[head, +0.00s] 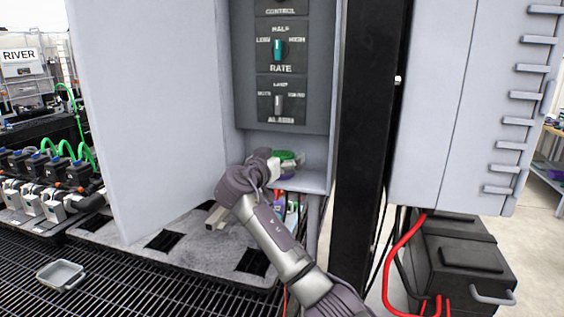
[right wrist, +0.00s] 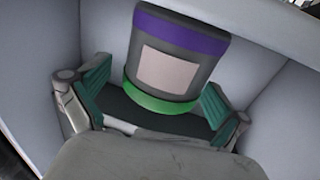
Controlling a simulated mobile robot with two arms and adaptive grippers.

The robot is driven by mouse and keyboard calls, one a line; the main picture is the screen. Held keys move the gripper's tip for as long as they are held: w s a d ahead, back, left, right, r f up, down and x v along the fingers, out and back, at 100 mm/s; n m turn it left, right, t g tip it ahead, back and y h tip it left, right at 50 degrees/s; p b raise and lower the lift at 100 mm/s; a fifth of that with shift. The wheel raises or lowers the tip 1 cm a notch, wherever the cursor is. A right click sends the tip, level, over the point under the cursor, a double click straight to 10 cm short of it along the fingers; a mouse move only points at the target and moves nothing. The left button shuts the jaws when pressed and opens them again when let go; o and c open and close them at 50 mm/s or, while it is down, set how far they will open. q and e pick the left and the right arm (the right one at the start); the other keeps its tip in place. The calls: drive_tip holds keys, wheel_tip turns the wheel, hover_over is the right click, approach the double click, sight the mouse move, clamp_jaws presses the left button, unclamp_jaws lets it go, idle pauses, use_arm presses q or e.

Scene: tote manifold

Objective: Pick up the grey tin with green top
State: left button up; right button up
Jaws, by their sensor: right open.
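The grey tin (right wrist: 175,72) has a green end and a purple band at the other end, with a blank pale label between. In the head view its green top (head: 286,155) shows in the cabinet's lower recess; my right gripper hides much of the rest. My right gripper (head: 287,163) reaches into the recess at the tin. In the right wrist view the open gripper (right wrist: 155,88) has one finger on each side of the tin's green end, with a gap visible on the left. Contact on the right is unclear. My left gripper is not in view.
The recess walls (right wrist: 262,62) stand close around the gripper. A black post (head: 365,150) stands close on the right. A small grey tray (head: 62,274) lies on the grating.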

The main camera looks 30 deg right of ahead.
drive_tip(key=shift+a, duration=0.15)
drive_tip(key=shift+c, duration=1)
drive_tip(key=c, duration=1.1)
drive_tip(key=shift+r, duration=0.1)
